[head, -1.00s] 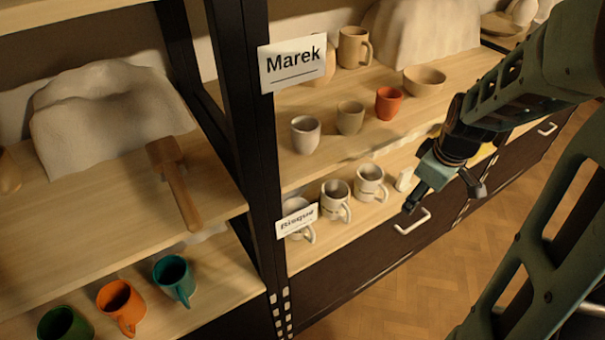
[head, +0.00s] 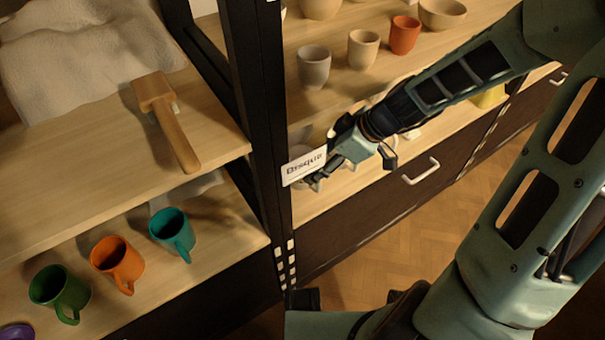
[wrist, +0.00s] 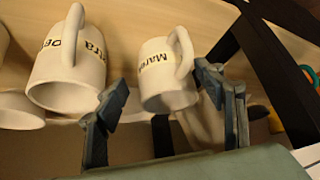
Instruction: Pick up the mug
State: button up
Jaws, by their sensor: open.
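In the wrist view, a white mug lettered "Mare…" (wrist: 155,73) shows between the fingers of my open gripper (wrist: 163,88), its handle toward the right finger. I cannot tell whether a finger touches it. A larger-looking white mug lettered "Petra" (wrist: 72,80) is left of the left finger. In the head view my gripper (head: 352,170) is at the lower right shelf beside the "Bisque" sign; my arm and the sign hide most of the white mugs there. On the lower left shelf stand a green mug (head: 60,290), an orange mug (head: 117,262) and a teal mug (head: 172,230).
A black shelf post (head: 255,110) stands left of my gripper, with the "Bisque" sign (head: 305,166) close by. Grey, beige and red cups (head: 404,36) stand on the shelf above. A wooden mallet (head: 168,120) lies on the left shelf. Drawers with handles (head: 421,171) are below.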

aim_at(314, 168)
jog(key=b+x, duration=0.2)
jog(key=x, duration=0.4)
jog(key=shift+f, duration=0.35)
jog(key=shift+s, duration=0.1)
jog(key=c, duration=1.1)
jog(key=shift+r, duration=0.15)
jog(key=shift+c, duration=0.2)
jog(key=shift+r, duration=0.25)
jog(key=s+d+p, duration=1)
jog(key=s+p, duration=0.5)
